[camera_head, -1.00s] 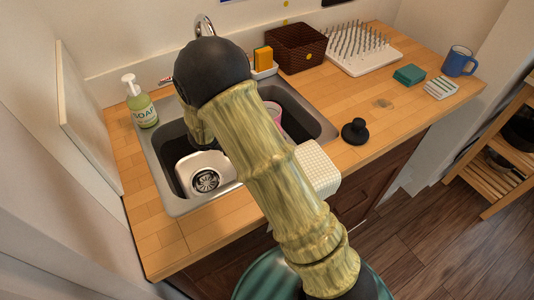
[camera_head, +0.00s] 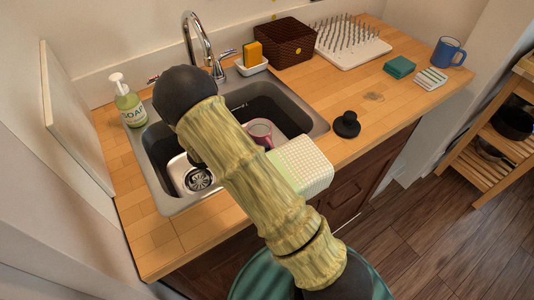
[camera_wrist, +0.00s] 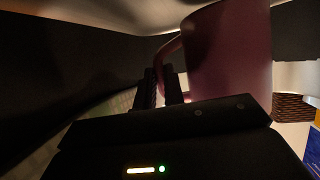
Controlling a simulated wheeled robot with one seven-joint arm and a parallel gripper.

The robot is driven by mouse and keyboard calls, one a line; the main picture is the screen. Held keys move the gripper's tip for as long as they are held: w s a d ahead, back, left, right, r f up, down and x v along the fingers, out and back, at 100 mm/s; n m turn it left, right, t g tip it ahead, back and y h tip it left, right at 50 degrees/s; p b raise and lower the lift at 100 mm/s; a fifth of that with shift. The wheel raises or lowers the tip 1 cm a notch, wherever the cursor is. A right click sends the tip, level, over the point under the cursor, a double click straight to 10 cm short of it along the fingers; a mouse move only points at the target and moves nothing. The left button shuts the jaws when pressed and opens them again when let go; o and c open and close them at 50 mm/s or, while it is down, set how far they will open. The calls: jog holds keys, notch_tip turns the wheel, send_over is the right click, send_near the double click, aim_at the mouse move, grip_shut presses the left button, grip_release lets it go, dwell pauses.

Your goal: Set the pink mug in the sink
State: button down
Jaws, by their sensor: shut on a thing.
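The pink mug (camera_head: 259,132) shows in the head view inside the right basin of the steel sink (camera_head: 318,124), partly hidden by my arm. I cannot tell whether its base touches the basin floor. In the wrist view, the mug (camera_wrist: 228,50) fills the upper right, and its handle reaches to my gripper (camera_wrist: 165,85). The two dark fingers are shut on the handle. My gripper is hidden behind my arm in the head view.
A faucet (camera_head: 202,45) stands behind the sink. A soap bottle (camera_head: 130,105) is left of it; a sponge holder (camera_head: 252,66) and brown basket (camera_head: 284,42) are behind. A black knobbed object (camera_head: 347,124) sits right of the sink. The right counter holds a drying rack (camera_head: 352,55) and blue mug (camera_head: 448,52).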

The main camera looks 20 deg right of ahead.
jog(key=shift+f, duration=0.65)
jog(key=shift+f, duration=0.1)
jog(key=c, duration=1.5)
grip_release()
jog(key=v, duration=0.7)
jog(key=shift+a+r, duration=0.2)
jog(key=shift+a, duration=0.1)
